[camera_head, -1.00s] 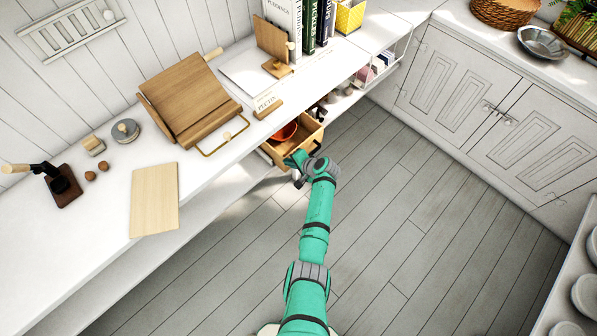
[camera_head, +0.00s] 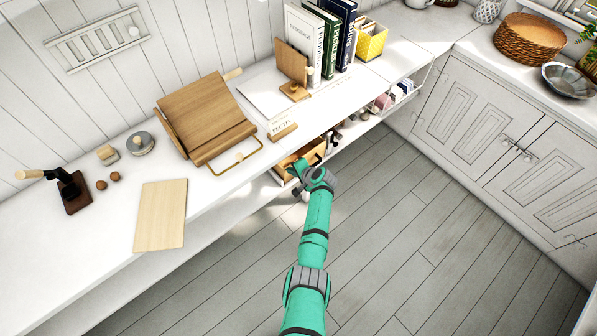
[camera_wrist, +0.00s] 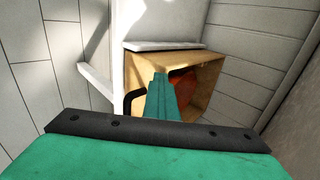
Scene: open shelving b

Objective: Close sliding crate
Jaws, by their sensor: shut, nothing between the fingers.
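The wooden sliding crate (camera_head: 313,152) sits under the white countertop, on the shelf level below it. Its front end still shows past the counter's edge in the head view. In the wrist view the crate (camera_wrist: 205,68) is a tan open box with a dark handle and an orange-red bowl (camera_wrist: 183,83) inside. My gripper (camera_head: 297,167) is at the crate's front; in the wrist view its shut green fingers (camera_wrist: 160,85) overlap the crate. Nothing is held. I cannot tell whether the fingertips touch the crate.
The white counter (camera_head: 110,225) above carries a wooden book stand (camera_head: 208,120), a board (camera_head: 160,215) and several books (camera_head: 325,40). A lower shelf (camera_head: 240,205) runs beneath. The grey floor (camera_head: 400,240) is open to the right of my arm.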

